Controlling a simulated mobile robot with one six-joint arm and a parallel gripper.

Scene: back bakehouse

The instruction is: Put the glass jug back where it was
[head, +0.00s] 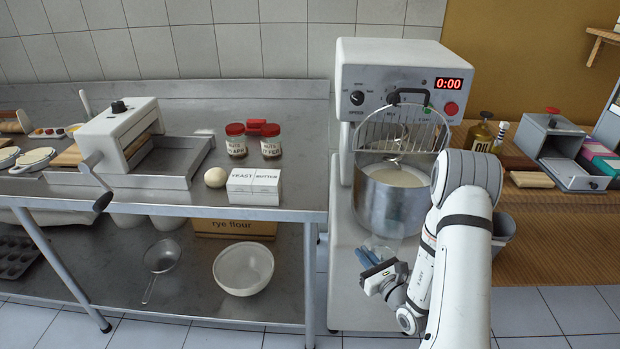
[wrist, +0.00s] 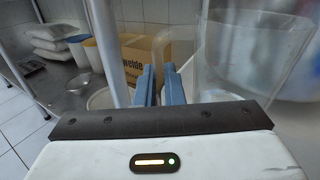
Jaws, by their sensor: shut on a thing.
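My gripper (head: 369,258) is low in front of the mixer in the head view, with its blue fingers shut on the glass jug (head: 394,244). The jug is clear and faint there, just beyond the fingers and below the steel mixing bowl. In the wrist view my gripper (wrist: 159,82) has its fingers close together, with the jug's handle between them. The jug's clear body (wrist: 247,62) stands to the right of the fingers, its rim near the top edge. The jug looks roughly upright and empty. Its base is hidden behind my gripper body.
The mixer (head: 366,73) has a wire guard and a bowl (head: 388,205) of pale contents.

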